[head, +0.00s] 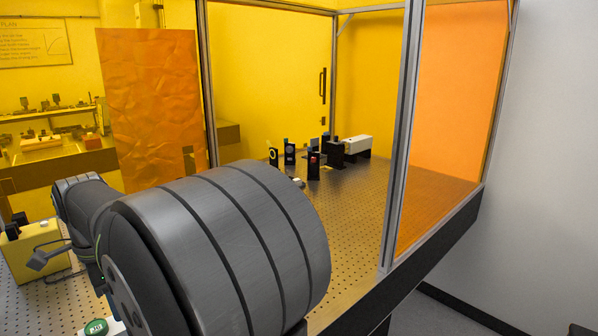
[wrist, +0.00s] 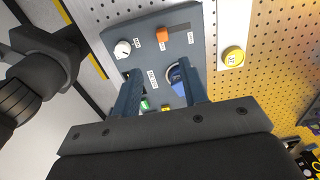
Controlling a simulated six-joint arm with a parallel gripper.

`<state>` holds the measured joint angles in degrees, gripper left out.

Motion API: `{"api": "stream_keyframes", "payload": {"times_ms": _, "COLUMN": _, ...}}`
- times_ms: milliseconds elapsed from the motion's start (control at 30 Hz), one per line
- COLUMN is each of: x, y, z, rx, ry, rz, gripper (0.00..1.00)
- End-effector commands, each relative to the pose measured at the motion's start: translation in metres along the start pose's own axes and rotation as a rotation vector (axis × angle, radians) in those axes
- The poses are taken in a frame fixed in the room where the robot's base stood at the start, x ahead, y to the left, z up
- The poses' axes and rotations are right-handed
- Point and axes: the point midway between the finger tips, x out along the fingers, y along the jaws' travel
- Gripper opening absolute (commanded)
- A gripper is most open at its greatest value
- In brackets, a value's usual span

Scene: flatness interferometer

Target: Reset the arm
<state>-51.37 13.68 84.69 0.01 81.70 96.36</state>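My gripper (wrist: 159,70) shows in the wrist view with its two dark blue fingers apart and nothing seen between them. Beyond the fingers is a dark control panel (wrist: 205,75). It carries a white knob (wrist: 122,49), an orange switch (wrist: 163,35), a blue part in a pale ring (wrist: 178,80) partly behind the right finger, and small green (wrist: 145,104) and yellow (wrist: 166,108) parts. I cannot tell whether the fingers touch the panel.
A round yellow button (wrist: 233,55) sits on a white plate right of the panel. In the head view, a green button (head: 96,327) is at the bottom left near a yellow box (head: 35,252). Small optics (head: 313,165) and a white-topped unit (head: 357,146) stand on the perforated table (head: 360,215). Metal posts (head: 402,140) frame it.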

Motion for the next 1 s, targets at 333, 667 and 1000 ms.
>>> {"api": "stream_keyframes", "payload": {"times_ms": 333, "x": 0.072, "y": 0.000, "z": 0.000, "rx": 0.000, "ry": 0.001, "rz": 0.005, "gripper": 0.40}}
{"api": "stream_keyframes", "payload": {"times_ms": 667, "x": 0.117, "y": 0.000, "z": 0.000, "rx": 0.000, "ry": 0.000, "rz": 0.001, "gripper": 0.40}}
{"api": "stream_keyframes", "payload": {"times_ms": 1000, "x": 0.125, "y": -0.001, "z": 0.000, "rx": 0.000, "ry": 0.000, "rz": -0.001, "gripper": 0.40}}
